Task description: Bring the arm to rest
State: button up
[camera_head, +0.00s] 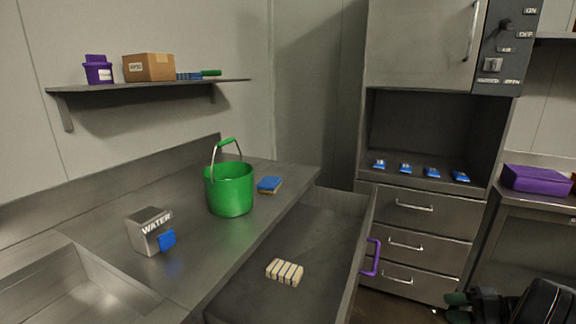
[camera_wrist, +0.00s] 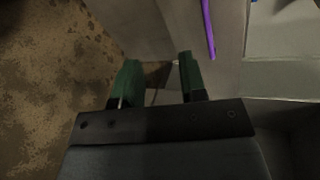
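My gripper (camera_head: 457,307) is at the lower right of the head view, low in front of the cabinet drawers. In the wrist view my gripper (camera_wrist: 158,72) has its two green fingers apart with a clear gap between them. Nothing is held in that gap. The open drawer (camera_head: 330,232) is to the left of the gripper, with its purple handle (camera_head: 372,258) facing it. The purple handle also shows in the wrist view (camera_wrist: 208,30), beyond the fingers and apart from them.
A green bucket (camera_head: 230,190), a WATER box (camera_head: 150,230) and a blue-topped sponge (camera_head: 269,185) stand on the counter. A pale ribbed block (camera_head: 285,271) lies in the open drawer. Blue packets (camera_head: 405,168) sit in the cabinet niche. A purple box (camera_head: 537,180) is at right.

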jog(key=s+a+r+m+g+h+p, duration=0.1)
jog(key=s+a+g+h+p, duration=0.4)
jog(key=a, duration=0.4)
jog(key=s+a+r+n+t+h+p, duration=0.1)
jog(key=s+a+r+n+h+p, duration=0.3)
jog(key=a+r+n+h+p, duration=0.3)
jog(key=a+r+n+p, duration=0.2)
jog(key=a+r+p, duration=0.3)
jog(key=a+r, duration=0.8)
notch_tip(320, 180, up, 3)
jog(key=shift+s+a+r+n+t+p, duration=0.1)
jog(key=shift+s+a+n+t+p, duration=0.05)
jog(key=shift+a+n+t+p, duration=0.2)
